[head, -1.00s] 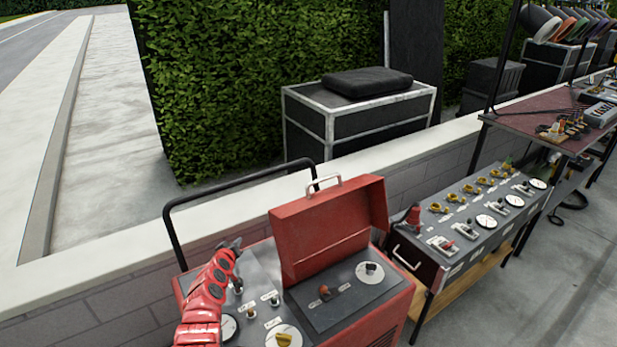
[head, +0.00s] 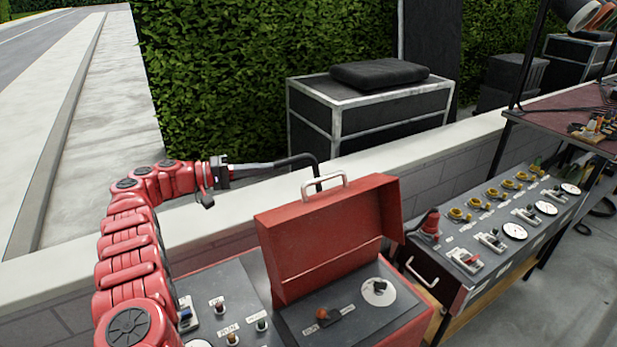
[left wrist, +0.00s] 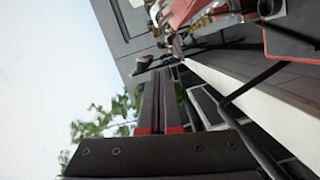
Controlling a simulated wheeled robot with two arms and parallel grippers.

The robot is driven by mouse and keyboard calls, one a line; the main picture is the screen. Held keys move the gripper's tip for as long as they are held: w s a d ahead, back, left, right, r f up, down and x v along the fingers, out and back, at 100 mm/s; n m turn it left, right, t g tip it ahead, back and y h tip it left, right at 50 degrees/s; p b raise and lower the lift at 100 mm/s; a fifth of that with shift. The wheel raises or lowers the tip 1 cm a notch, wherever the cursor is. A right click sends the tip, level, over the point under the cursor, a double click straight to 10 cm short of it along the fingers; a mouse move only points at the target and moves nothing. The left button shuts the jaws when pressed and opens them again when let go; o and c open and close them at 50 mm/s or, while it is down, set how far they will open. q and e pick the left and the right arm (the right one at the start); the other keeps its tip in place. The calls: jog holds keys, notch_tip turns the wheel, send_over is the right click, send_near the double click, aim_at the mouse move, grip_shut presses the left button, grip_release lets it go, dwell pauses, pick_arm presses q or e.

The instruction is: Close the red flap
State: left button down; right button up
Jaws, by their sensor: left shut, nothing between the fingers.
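The red flap (head: 325,242) stands open, upright at the back of the red control box, with its hollow inner side facing me and a pale handle (head: 324,187) on its top edge. Under it is the box's dark panel (head: 345,312) with a knob and a round dial. My left gripper (head: 272,165) is shut and empty, raised above and to the left of the flap, pointing right, apart from the flap. Its closed fingers also show in the left wrist view (left wrist: 158,95). My right gripper is not in view.
A black rail (head: 300,160) rises behind the box near my left fingers. A low wall (head: 450,140) runs behind. A second control panel (head: 500,225) stands to the right. A black case (head: 365,110) with a cushion sits beyond the wall.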

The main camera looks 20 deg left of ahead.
pick_arm(q)
jog(key=w+d+f+p, duration=0.1)
jog(key=w+d+p, duration=0.1)
jog(key=d+p, duration=0.8)
jog(key=shift+d+f+p, duration=0.2)
jog(key=shift+d+p, duration=0.15)
jog(key=shift+p, duration=1.25)
jog(key=shift+d, duration=0.15)
